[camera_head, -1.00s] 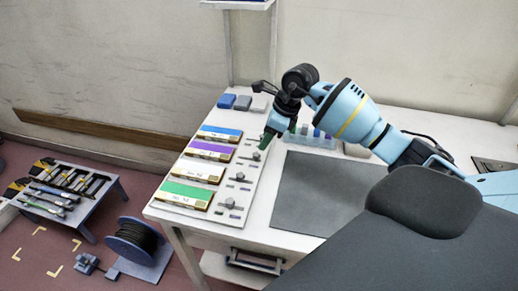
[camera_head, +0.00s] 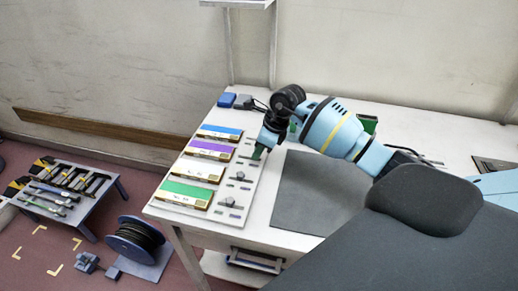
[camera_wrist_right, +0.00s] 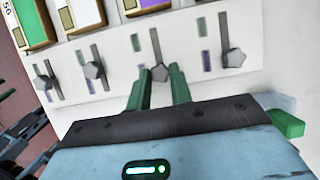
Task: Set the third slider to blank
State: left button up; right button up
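The slider panel (camera_head: 222,217) lies on the table, with blue, purple, white and green cards beside the sliders. In the right wrist view, slider knobs stand in a row: the leftmost (camera_wrist_right: 43,82), the second (camera_wrist_right: 92,70), the third from the left (camera_wrist_right: 160,73) and the rightmost (camera_wrist_right: 234,57). My right gripper (camera_head: 258,153) is low over the panel. Its green fingers (camera_wrist_right: 160,82) are apart, one on each side of the third knob from the left; I cannot tell whether they touch it. In the head view the gripper hides part of the sliders. My left gripper is not in view.
A dark grey mat (camera_head: 312,195) lies right of the panel. A low tool stand (camera_head: 75,190) and a cable reel (camera_head: 135,240) stand on the floor at left.

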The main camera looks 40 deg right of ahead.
aim_at(262, 161)
grip_shut()
jog(key=shift+w+a+b, duration=0.35)
jog(key=shift+w+a, duration=0.35)
jog(key=shift+w, duration=0.15)
jog(key=o, duration=0.6)
grip_release()
jog(key=shift+c, duration=0.2)
jog(key=v, duration=0.7)
jog(key=shift+s+d+r, duration=0.15)
jog(key=shift+s+r, duration=0.05)
jog(key=shift+r, duration=0.15)
